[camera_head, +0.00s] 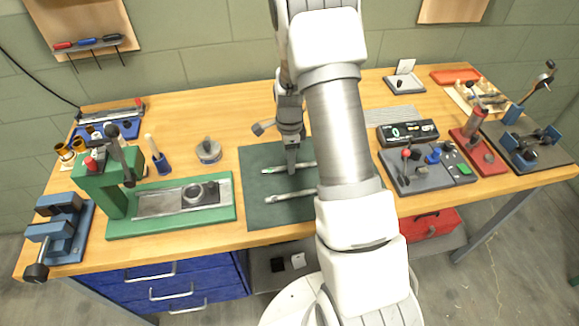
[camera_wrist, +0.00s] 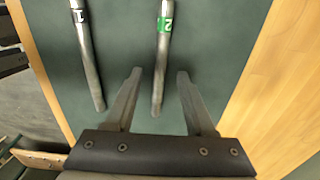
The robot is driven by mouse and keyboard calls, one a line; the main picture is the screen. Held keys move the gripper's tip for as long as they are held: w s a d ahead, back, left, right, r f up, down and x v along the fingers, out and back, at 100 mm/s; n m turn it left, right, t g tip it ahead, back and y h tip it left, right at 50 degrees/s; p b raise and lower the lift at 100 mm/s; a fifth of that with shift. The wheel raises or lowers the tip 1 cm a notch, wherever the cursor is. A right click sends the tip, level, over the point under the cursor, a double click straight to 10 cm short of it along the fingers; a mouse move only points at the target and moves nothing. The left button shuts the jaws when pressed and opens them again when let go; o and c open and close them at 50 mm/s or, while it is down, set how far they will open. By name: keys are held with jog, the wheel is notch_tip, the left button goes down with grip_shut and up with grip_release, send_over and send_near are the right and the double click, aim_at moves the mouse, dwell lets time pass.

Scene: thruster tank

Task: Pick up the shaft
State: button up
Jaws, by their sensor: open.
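Two metal shafts lie on a dark green mat (camera_head: 255,212) on the workbench. The shaft with a green label marked 2 (camera_wrist: 161,60) also shows in the head view (camera_head: 304,165), partly behind my gripper. The shaft with a black label marked 1 (camera_wrist: 89,55) lies apart from it, on the near side in the head view (camera_head: 285,196). My gripper (camera_wrist: 160,73) is open, pointing down over shaft 2, which shows between its two fingers in the wrist view. No contact shows; I cannot tell the exact height of the fingertips.
A green press (camera_head: 115,185) with a long base stands left of the mat. A grey control box with levers (camera_head: 425,170) stands right of my arm. Bare wood borders the mat.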

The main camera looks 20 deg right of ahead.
jog(key=shift+f, duration=0.75)
grip_shut()
jog(key=shift+r, duration=0.1)
dwell(0.8)
